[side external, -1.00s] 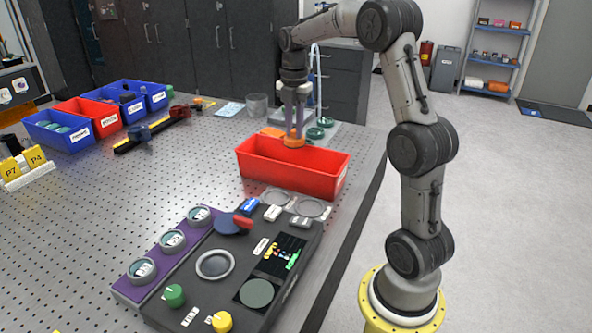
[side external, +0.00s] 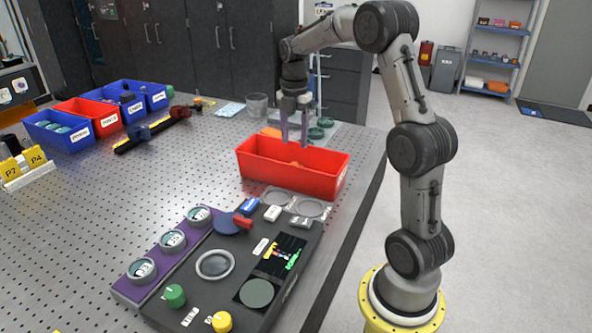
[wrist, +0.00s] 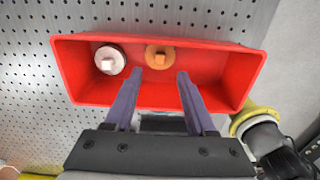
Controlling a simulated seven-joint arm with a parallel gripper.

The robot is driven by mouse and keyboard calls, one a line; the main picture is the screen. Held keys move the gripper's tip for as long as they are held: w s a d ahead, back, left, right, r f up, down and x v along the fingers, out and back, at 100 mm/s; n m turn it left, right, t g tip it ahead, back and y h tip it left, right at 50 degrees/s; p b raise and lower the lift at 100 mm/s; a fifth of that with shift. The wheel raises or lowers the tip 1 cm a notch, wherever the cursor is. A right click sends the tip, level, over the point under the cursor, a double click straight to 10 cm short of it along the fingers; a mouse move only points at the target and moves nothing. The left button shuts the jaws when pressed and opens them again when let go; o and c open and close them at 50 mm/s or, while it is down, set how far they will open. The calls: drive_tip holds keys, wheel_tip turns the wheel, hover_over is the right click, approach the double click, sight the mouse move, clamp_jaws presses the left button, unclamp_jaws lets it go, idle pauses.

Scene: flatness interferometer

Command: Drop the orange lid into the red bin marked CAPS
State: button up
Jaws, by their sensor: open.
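The orange lid (wrist: 160,56) lies inside the red bin (side external: 285,172), seen near the middle of its floor in the wrist view. The bin also shows in the wrist view (wrist: 235,67); I cannot read a CAPS mark on it. A pale round lid (wrist: 110,60) lies left of the orange lid, apart from it. My gripper (side external: 294,146) is open over the bin, with its fingers pointing down. In the wrist view the gripper (wrist: 158,78) shows nothing between its fingertips.
A black control panel (side external: 195,290) with knobs and rings stands in front of the bin. Blue bins (side external: 60,138) and another red bin (side external: 95,112) stand at the back left. A clear cup (side external: 257,105) stands behind the bin.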

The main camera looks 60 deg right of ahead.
wheel_tip(320, 180, up, 14)
idle(0.6)
drive_tip(key=shift+a+f, duration=0.1)
drive_tip(key=s+a+r+t, duration=0.1)
drive_tip(key=s+a+r, duration=0.25)
drive_tip(key=a, duration=0.45)
drive_tip(key=s+a+r+t, duration=0.2)
drive_tip(key=s+a, duration=0.2)
drive_tip(key=a, duration=0.5)
drive_tip(key=s+a+f+m+t, duration=0.1)
drive_tip(key=s+a+f+m, duration=0.2)
drive_tip(key=s+f+m, duration=0.2)
drive_tip(key=s+a+f+m+t, duration=0.1)
drive_tip(key=s+a+f+m, duration=0.3)
drive_tip(key=f+m, duration=0.5)
drive_tip(key=s+m, duration=0.2)
drive_tip(key=m, duration=0.1)
drive_tip(key=shift+s+a+f+m+t, duration=0.2)
drive_tip(key=shift+s+m+t, duration=0.1)
drive_tip(key=shift+m, duration=0.1)
